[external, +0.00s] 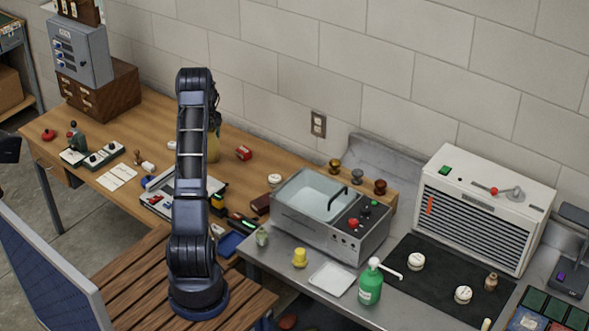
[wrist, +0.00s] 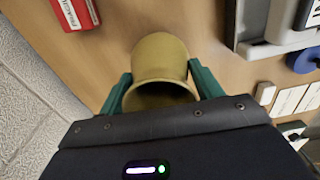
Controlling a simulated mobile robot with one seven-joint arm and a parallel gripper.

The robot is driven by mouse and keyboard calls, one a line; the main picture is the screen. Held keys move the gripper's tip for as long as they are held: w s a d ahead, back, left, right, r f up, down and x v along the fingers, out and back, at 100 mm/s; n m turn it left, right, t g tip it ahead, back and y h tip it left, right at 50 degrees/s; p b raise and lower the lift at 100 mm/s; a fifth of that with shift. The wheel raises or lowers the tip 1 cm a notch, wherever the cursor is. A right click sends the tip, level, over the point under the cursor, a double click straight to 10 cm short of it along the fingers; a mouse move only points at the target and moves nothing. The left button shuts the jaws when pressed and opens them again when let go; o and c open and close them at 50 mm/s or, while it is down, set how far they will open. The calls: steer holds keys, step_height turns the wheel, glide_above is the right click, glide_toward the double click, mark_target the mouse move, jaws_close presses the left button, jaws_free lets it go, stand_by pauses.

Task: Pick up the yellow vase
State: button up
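The yellow vase (wrist: 160,58) shows in the wrist view between the two green fingers of my gripper (wrist: 160,72). Its round open mouth faces the camera, and its body extends away toward the wooden surface. The fingers straddle the vase, one on each side, very close to its wall; I cannot tell whether they touch it. In the external view the vase (external: 214,149) is on the wooden desk near the wall, partly hidden behind my arm.
A red box (wrist: 75,12) lies near the vase on the wooden desk (external: 150,115). A grey-white device (wrist: 275,25) and white cards (wrist: 292,100) lie on the other side. The wall (wrist: 30,95) is close. A metal sink unit (external: 300,220) stands to the right.

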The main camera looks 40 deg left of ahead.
steer(key=c, duration=0.9)
steer(key=shift+r, duration=0.15)
steer(key=shift+c, duration=0.2)
